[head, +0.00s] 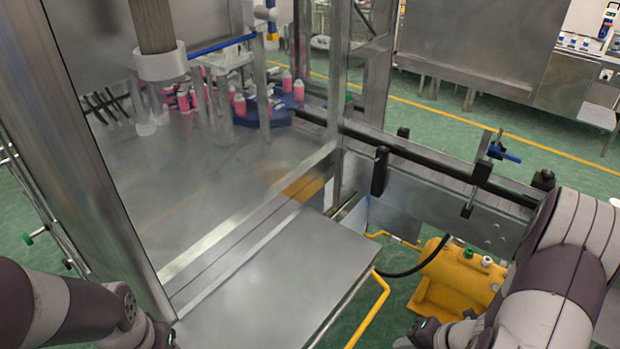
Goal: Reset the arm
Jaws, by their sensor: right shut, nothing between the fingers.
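My right arm comes in from the right edge, and part of my right gripper (426,332) shows at the bottom, low in front of the yellow unit. It is shut with nothing in it and touches nothing that I can see. My left arm comes in at the bottom left beside the machine's metal post. Its gripper is out of sight below the picture's edge.
A bare metal shelf (275,280) juts out between my arms. Behind it, pink bottles (239,104) stand inside the machine. A horizontal rail (430,160), a yellow unit (459,277) and a bent yellow bar (372,312) lie near my right arm. Green floor shows beyond.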

